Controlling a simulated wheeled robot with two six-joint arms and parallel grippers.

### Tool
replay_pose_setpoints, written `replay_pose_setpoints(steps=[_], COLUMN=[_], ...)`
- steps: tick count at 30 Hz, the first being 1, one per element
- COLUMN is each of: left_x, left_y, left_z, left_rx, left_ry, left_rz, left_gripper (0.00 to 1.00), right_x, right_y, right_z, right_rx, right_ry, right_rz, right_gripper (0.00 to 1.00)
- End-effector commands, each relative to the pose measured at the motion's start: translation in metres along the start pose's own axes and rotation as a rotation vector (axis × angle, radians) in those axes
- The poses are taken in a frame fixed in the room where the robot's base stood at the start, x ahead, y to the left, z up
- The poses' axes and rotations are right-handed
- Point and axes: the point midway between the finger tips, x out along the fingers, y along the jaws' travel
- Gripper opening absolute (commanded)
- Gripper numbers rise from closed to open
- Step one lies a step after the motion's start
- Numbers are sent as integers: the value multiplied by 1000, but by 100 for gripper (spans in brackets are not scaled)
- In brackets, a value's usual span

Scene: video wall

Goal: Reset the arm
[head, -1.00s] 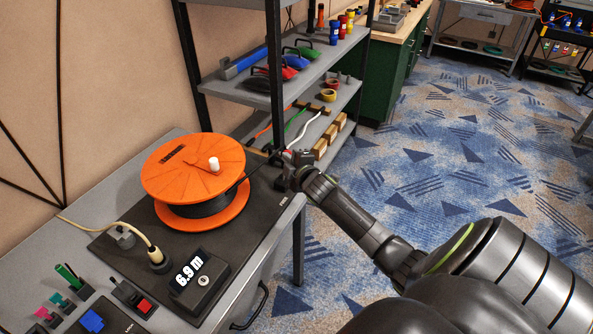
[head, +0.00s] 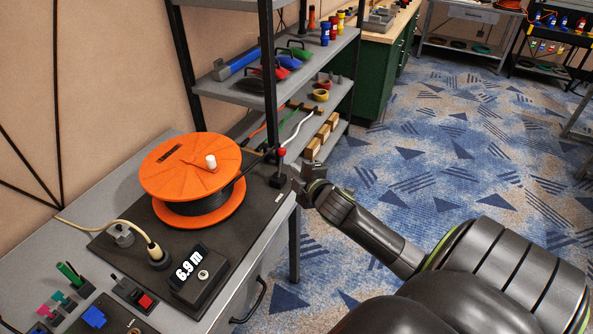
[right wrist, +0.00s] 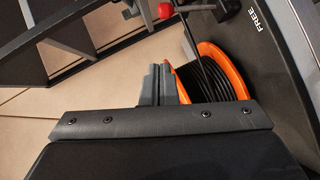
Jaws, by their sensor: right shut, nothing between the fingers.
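My right arm reaches in from the lower right in the head view. Its gripper (head: 297,181) is at the right edge of the bench, beside a small black post with a red knob (head: 282,153), and looks apart from it. In the right wrist view its fingers (right wrist: 158,86) are together with nothing between them. An orange cable reel (head: 190,172) wound with black cable stands on the dark mat (head: 258,214), left of the gripper. The reel also shows behind the fingers in the right wrist view (right wrist: 236,72). My left gripper is in neither view.
A counter box reading 6.9 m (head: 198,275), a plug with a beige cord (head: 157,257) and a red-button switch (head: 143,301) sit at the bench front. A shelf rack (head: 240,95) with tools stands behind. Open carpet (head: 420,180) lies to the right.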

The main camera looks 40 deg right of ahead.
Motion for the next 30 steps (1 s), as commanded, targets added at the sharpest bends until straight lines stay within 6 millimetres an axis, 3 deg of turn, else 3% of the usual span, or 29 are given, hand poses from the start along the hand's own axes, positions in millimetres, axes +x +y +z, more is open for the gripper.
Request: replay_pose_setpoints(steps=[22, 26, 30], left_x=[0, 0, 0], left_y=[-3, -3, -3], left_z=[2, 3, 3], left_rx=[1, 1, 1], left_ry=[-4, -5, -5], left_rz=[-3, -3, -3], left_gripper=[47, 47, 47], right_x=[-3, 0, -5], right_y=[-4, -40, -124], right_z=[3, 24, 69], right_rx=[7, 65, 200], right_ry=[-6, -55, -167], right_rz=[-7, -67, -196], right_gripper=[0, 0, 0])
